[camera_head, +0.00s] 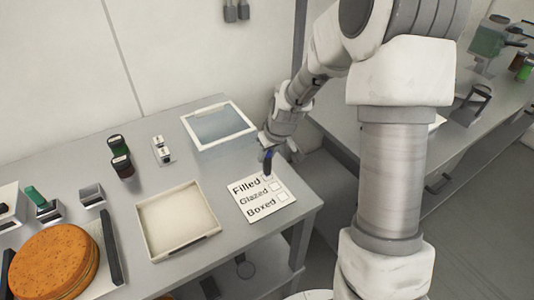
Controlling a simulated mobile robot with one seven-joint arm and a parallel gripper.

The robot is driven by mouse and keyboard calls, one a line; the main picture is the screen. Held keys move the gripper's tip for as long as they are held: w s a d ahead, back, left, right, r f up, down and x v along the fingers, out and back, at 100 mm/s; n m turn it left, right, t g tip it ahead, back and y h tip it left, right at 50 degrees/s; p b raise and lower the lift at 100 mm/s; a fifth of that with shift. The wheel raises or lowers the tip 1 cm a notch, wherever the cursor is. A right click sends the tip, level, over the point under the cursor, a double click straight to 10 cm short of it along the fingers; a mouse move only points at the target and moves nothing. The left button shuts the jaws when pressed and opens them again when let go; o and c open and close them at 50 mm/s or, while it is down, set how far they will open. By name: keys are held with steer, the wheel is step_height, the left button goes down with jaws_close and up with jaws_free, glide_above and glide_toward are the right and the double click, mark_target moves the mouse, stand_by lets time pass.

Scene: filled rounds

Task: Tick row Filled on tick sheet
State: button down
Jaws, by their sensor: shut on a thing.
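The tick sheet (264,209) is a white card lying near the right end of the grey table. It has rows Filled, Glazed and Boxed, each with a box to the right of the word. My gripper (269,153) is above the sheet's far edge, shut on a dark blue pen (267,162) that points down. The pen's lower end is at the Filled row, by its box. I cannot tell if the tip touches the card. The Filled box is partly hidden, and no mark is clear in any box.
A cream tray (148,243) lies left of the sheet, and a white-rimmed clear tray (230,141) behind. Another counter (448,136) is at right.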

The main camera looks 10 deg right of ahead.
steer(key=shift+f+b, duration=0.6)
steer(key=shift+b, duration=0.05)
stand_by(1.9)
steer(key=shift+r+p, duration=2.2)
steer(key=shift+r, duration=1.4)
